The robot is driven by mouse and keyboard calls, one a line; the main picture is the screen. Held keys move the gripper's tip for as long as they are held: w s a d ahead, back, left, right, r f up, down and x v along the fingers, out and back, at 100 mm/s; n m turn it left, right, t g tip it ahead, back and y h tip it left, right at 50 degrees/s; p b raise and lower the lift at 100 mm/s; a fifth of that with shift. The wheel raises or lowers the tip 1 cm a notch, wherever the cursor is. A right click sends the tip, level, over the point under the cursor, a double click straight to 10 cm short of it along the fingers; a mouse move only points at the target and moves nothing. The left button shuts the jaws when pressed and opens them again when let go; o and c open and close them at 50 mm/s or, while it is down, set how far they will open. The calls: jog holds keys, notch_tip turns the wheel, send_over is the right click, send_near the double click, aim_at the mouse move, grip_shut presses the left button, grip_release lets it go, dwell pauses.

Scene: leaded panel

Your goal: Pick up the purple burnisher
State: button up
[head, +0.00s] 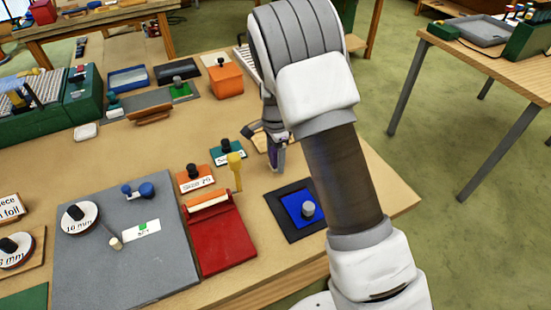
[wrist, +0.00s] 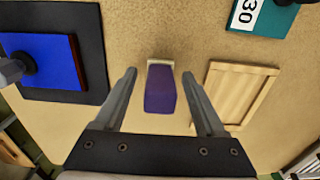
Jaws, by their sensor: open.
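The purple burnisher (wrist: 160,90) has a purple body and a pale end. In the wrist view it shows between the two fingers of my gripper (wrist: 159,74), with a gap on each side. In the head view my gripper (head: 276,155) points down at the table's right part, and a bit of purple (head: 281,157) shows at its fingers. My gripper is open and holds nothing. I cannot tell how far the fingertips are above the table.
A pale wooden tray (wrist: 236,93) lies close to the right finger in the wrist view. A blue plate with a grey knob (head: 297,205) is on a dark mat. A teal block (head: 228,155) and a red board with a roller (head: 222,240) are further left.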

jog(key=c, duration=1.1)
grip_shut()
jog(key=shift+r, duration=0.1)
jog(key=shift+r, duration=0.5)
notch_tip(320, 180, up, 3)
jog(key=s+d+r+b, duration=0.1)
jog(key=s+d+r, duration=0.3)
jog(key=d, duration=0.7)
notch_tip(320, 180, up, 3)
jog(key=shift+f, duration=0.1)
